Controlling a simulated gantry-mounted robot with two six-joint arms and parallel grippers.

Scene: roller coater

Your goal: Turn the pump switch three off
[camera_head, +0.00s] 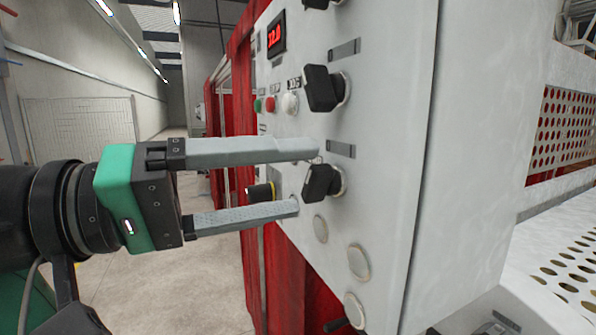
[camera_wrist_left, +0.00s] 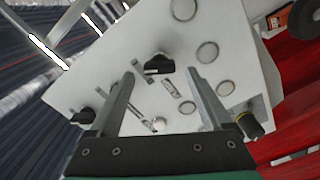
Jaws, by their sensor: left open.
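A black rotary switch (camera_head: 320,183) sits on the front of a white control panel (camera_head: 385,130), low in its column of knobs. My left gripper (camera_head: 308,178) is open, with one finger above and one below this switch, the tips close to the panel. In the left wrist view the black switch (camera_wrist_left: 158,64) lies between and slightly beyond the two fingertips (camera_wrist_left: 161,73); contact cannot be told. Another black switch (camera_head: 322,88) is higher on the panel, and part of one more (camera_head: 316,3) shows at the top edge. The switch labels are unreadable. My right gripper is not in view.
A black and yellow knob (camera_head: 261,192) shows between my fingers, further back on the panel. Green (camera_head: 257,105), red (camera_head: 270,104) and white (camera_head: 290,103) buttons sit under a red display (camera_head: 276,36). Round caps (camera_head: 358,262) lie below the switch. Red curtains (camera_head: 290,285) hang under the panel.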

